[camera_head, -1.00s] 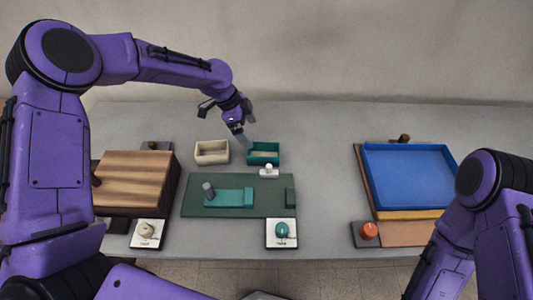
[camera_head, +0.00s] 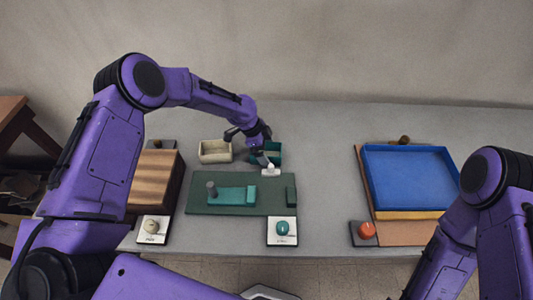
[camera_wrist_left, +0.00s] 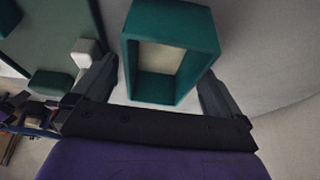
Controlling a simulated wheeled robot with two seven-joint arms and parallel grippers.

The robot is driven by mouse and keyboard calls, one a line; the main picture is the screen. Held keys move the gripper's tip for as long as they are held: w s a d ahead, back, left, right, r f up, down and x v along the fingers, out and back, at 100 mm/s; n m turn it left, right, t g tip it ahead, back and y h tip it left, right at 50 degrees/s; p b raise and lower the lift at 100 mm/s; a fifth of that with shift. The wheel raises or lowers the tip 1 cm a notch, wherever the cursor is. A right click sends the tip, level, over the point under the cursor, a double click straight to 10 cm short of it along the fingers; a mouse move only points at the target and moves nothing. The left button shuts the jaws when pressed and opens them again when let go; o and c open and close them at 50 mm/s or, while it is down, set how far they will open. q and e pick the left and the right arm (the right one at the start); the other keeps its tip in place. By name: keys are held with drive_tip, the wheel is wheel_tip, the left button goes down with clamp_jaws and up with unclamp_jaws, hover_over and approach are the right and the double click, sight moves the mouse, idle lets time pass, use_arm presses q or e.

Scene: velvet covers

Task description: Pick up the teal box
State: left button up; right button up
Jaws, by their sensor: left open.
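The teal box (camera_head: 273,148) is a small open-topped box with a pale inside floor, on the grey table behind the green board. My left gripper (camera_head: 264,156) is over it in the head view and hides part of it. In the left wrist view the teal box (camera_wrist_left: 170,52) lies between the two open fingers (camera_wrist_left: 160,88), one finger on each side, with a visible gap at the left finger. Whether the right finger touches it I cannot tell. My right arm (camera_head: 480,215) shows at the right; its gripper is out of view.
A cream box (camera_head: 215,157) stands just left of the teal box. A small white block (camera_head: 270,172) sits close in front, by the green board (camera_head: 225,209). A blue tray (camera_head: 410,180) is at the right. The table between board and tray is clear.

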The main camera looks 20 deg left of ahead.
use_arm(q)
drive_tip(key=shift+f+b, duration=0.25)
drive_tip(key=shift+b, duration=0.15)
idle(0.4)
drive_tip(key=c, duration=1)
drive_tip(key=shift+c, duration=0.2)
